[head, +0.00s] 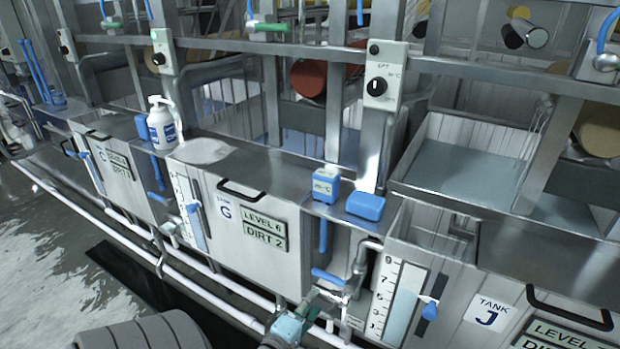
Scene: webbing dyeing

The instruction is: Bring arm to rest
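My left gripper (325,300) shows small at the bottom centre of the head view, at the end of a teal and grey wrist. It is in front of the tank line, just below a blue valve handle (328,276) and next to a metal pipe fitting. I cannot tell whether it touches the fitting. Its fingers are too small and cluttered to tell whether they are open or shut. My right gripper is not in view.
Tank G (270,215) carries "LEVEL 6" and "DIRT 2" plates; tank J (490,312) is at the right. A white bottle (161,125) and blue blocks (365,206) stand on the ledge. White pipes (215,287) run low along the front. Wet floor (60,275) lies clear at left.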

